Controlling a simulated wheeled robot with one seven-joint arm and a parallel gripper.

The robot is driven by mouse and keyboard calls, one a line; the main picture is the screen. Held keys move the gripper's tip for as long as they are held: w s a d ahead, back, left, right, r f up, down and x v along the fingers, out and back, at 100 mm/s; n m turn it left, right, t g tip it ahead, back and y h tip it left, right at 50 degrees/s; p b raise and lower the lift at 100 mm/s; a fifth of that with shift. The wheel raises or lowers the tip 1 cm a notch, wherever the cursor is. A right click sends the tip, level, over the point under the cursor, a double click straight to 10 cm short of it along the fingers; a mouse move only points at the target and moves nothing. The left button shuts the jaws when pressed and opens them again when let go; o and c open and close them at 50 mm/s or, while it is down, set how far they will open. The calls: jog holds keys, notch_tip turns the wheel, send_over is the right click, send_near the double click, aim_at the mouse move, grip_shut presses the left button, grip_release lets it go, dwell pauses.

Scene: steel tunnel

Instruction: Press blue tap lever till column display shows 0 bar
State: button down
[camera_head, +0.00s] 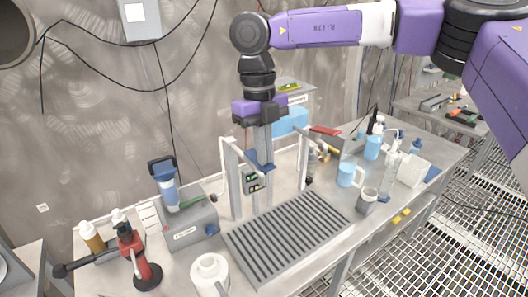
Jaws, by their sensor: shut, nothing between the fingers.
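My gripper (264,162) points straight down over the bench in the head view, its grey fingers together and empty. A blue tap lever (254,158) shows right at the fingertips, partly hidden by them. The fingertips look to be at or touching it, but I cannot tell for certain. The column (233,190) is a pale upright standing at the back of the grey slatted drip tray (285,236). A small dark display with a green patch (251,182) sits on it below the lever. Its reading is too small to make out.
Blue mugs (349,174), a grey cup (367,201) and bottles crowd the right side.

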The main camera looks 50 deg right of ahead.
aim_at(256, 157)
jog(key=shift+r, duration=0.15)
jog(key=shift+r+p, duration=0.5)
jog(key=shift+r, duration=0.15)
jog(key=shift+r, duration=0.3)
jog(key=w+r, duration=0.3)
jog(key=r, duration=1)
jog(key=shift+d+p, duration=0.35)
jog(key=shift+d, duration=0.05)
dwell(0.9)
